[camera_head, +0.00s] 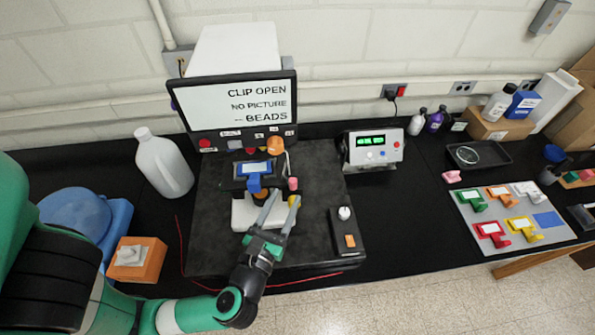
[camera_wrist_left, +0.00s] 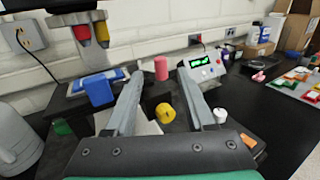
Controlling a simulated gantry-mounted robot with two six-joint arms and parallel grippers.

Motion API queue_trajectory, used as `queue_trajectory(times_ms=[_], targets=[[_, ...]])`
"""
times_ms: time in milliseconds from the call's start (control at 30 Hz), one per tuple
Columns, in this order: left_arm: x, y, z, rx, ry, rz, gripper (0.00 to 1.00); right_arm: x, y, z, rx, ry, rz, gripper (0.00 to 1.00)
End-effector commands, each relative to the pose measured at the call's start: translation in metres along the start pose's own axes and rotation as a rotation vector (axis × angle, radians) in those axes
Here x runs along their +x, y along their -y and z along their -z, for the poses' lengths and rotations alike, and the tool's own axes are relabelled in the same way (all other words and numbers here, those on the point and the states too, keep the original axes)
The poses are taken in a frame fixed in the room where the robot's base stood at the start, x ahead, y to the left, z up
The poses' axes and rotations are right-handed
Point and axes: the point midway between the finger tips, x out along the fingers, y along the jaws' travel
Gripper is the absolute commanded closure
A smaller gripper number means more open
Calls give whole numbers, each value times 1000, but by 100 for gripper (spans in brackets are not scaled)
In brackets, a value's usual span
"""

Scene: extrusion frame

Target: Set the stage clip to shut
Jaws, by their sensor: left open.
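The monitor (camera_head: 235,103) reads "CLIP OPEN", "NO PICTURE" and "BEADS". Below it stands a dark instrument with a blue-screened top (camera_head: 254,168) and a white base (camera_head: 245,214). A pink cylinder (camera_head: 293,184) stands at its right side; I cannot tell for sure which part is the stage clip. My left gripper (camera_head: 280,199) is open and empty, reaching toward the instrument. In the left wrist view the pink cylinder (camera_wrist_left: 161,68) appears between the fingertips (camera_wrist_left: 159,78), apparently beyond them. A yellow knob (camera_wrist_left: 165,112) and a blue block (camera_wrist_left: 98,90) also show there. My right gripper is not in view.
A control box (camera_head: 343,232) with a white knob lies right of the instrument. A meter with green digits (camera_head: 372,149) stands behind it. Coloured clips lie on a grey board (camera_head: 470,214).

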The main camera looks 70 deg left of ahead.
Motion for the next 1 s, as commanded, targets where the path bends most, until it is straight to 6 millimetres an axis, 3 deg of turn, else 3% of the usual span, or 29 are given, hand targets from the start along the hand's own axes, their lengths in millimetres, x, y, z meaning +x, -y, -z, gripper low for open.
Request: queue_trajectory(times_ms=[400,567,800,1000], targets=[[81,-1,-2,-1,2,-3,45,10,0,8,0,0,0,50],[92,-1,-1,-1,2,-1,45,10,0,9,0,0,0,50],[92,0,-1,0,2,0,45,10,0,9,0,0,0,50],[92,0,-1,0,2,0,82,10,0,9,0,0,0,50]])
